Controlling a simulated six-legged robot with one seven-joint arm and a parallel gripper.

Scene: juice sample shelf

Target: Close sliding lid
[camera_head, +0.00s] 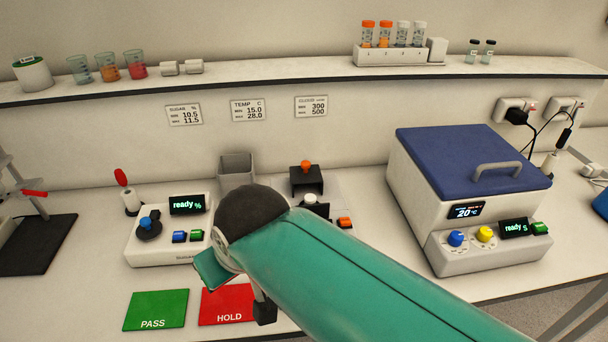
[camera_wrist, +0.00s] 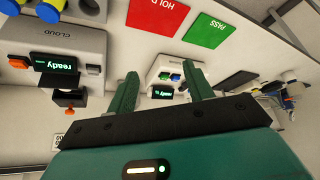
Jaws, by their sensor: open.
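A black block with an orange knob (camera_head: 306,181), which looks like the sliding lid, sits at the back of a grey meter. A white-capped item (camera_head: 310,199) stands uncovered just in front of it. In the wrist view the meter marked CLOUD (camera_wrist: 60,46) is at the left, with the black part and its orange knob (camera_wrist: 70,99) beyond its display. My gripper (camera_wrist: 164,84) is open and empty, apart from the block, with its fingers toward the other meter. In the head view my arm hides much of the CLOUD meter and most of the gripper.
A white meter (camera_head: 168,230) stands at the left, behind a green PASS mat (camera_head: 156,310) and a red HOLD mat (camera_head: 228,304). A grey bin (camera_head: 237,170) is at the back. A blue-topped box (camera_head: 465,160) with a handle stands at the right. A shelf (camera_head: 270,86) runs above.

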